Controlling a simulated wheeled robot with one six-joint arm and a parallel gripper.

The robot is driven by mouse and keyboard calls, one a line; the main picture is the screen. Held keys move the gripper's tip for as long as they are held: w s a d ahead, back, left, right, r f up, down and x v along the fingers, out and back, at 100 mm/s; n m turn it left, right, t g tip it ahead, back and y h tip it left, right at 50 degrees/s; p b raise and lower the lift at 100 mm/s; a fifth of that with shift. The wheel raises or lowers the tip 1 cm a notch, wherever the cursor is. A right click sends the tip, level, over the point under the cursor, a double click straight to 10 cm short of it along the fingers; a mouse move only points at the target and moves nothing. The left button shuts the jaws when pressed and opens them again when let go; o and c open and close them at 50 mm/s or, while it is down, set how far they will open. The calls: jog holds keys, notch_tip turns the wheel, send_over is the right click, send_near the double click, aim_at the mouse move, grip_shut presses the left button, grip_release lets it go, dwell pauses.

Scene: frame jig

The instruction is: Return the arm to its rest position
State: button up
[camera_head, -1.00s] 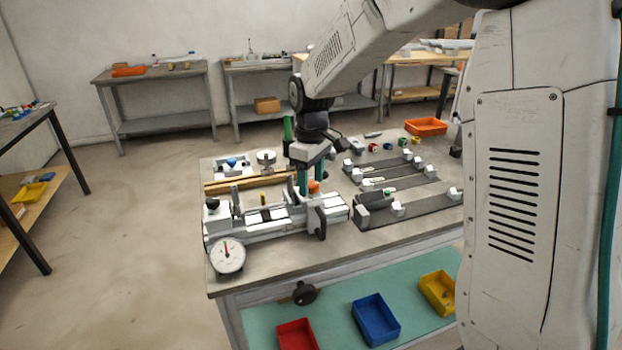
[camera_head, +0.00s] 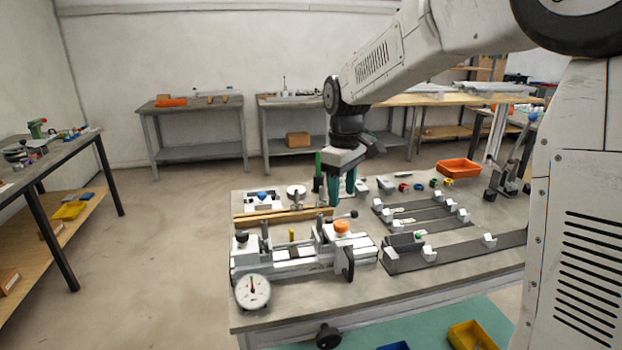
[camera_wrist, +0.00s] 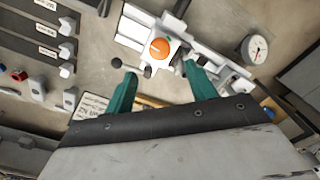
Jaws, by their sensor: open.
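My gripper (camera_head: 343,187) hangs above the workbench (camera_head: 300,312), over the back of the frame jig (camera_head: 300,255). Its two green fingers are apart in the wrist view (camera_wrist: 158,78), with nothing held between them. The jig is a light grey rail fixture with white blocks and an orange knob (camera_head: 341,226). The knob also shows in the wrist view (camera_wrist: 160,47), beyond the fingertips. My arm reaches in from the upper right of the head view.
A dial gauge (camera_head: 253,291) stands at the jig's front left. Dark rails with white clamps (camera_head: 430,250) lie to the right. An orange bin (camera_head: 458,168) sits at the back right. A yellow bin (camera_head: 470,336) is on the lower shelf. Other benches stand along the wall.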

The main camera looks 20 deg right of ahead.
jog(key=shift+s+m, duration=0.1)
jog(key=shift+m, duration=0.2)
jog(key=shift+m+g, duration=0.5)
jog(key=shift+m, duration=0.4)
jog(key=s, duration=0.1)
jog(key=s+f, duration=0.1)
jog(key=s, duration=0.2)
jog(key=shift+s+d+f, duration=0.15)
jog(key=shift+s+f, duration=0.2)
jog(key=s+d+r+m+t, duration=0.1)
jog(key=s+m, duration=0.1)
jog(key=s, duration=1.1)
jog(key=s+r+m+t, duration=0.1)
jog(key=s+m, duration=0.2)
jog(key=s, duration=1.1)
jog(key=shift+s+d+r, duration=0.3)
jog(key=shift+d+r, duration=0.05)
jog(key=shift+d, duration=0.05)
